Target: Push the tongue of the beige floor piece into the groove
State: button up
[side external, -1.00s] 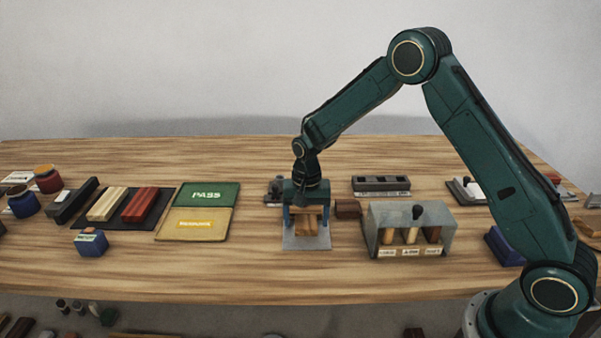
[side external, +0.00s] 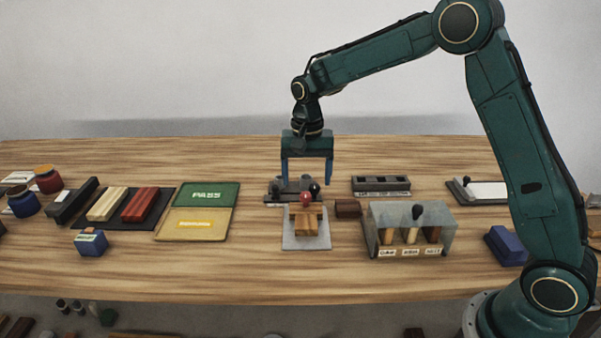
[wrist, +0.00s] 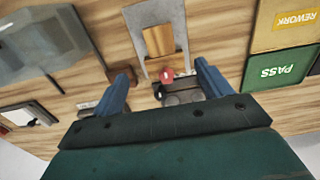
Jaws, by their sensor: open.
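Wooden floor pieces (side external: 305,228) sit on a pale grey plate (side external: 291,242) in the middle of the table. In the wrist view a tan wooden block (wrist: 158,41) lies in the pale fixture, with a lighter area beyond it. Which part is the beige piece, and whether its tongue is in the groove, I cannot tell. A red knob (side external: 306,200) stands at the back edge of the wood; it also shows in the wrist view (wrist: 166,76). My gripper (side external: 307,180) is open and empty, raised above and behind the wood; its fingers (wrist: 162,74) are wide apart.
A grey rack (side external: 381,186) and a glassy bin (side external: 447,218) with labelled slots stand right of the plate. A small brown block (side external: 347,208) is close by. Left are the green PASS tray (side external: 207,188) and yellow rework tray (side external: 214,231). Bare table lies in front.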

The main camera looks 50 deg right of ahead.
jog(key=shift+r, duration=0.35)
dwell(0.4)
jog(key=s+r+n+t, duration=0.3)
jog(key=s+r+n, duration=0.1)
jog(key=s+r, duration=0.85)
jog(key=s+n+t, duration=0.2)
jog(key=s+n, duration=0.3)
jog(key=s, duration=1.4)
jog(key=shift+a+t, duration=0.2)
jog(key=shift+t, duration=0.1)
jog(key=shift+w+r, duration=0.1)
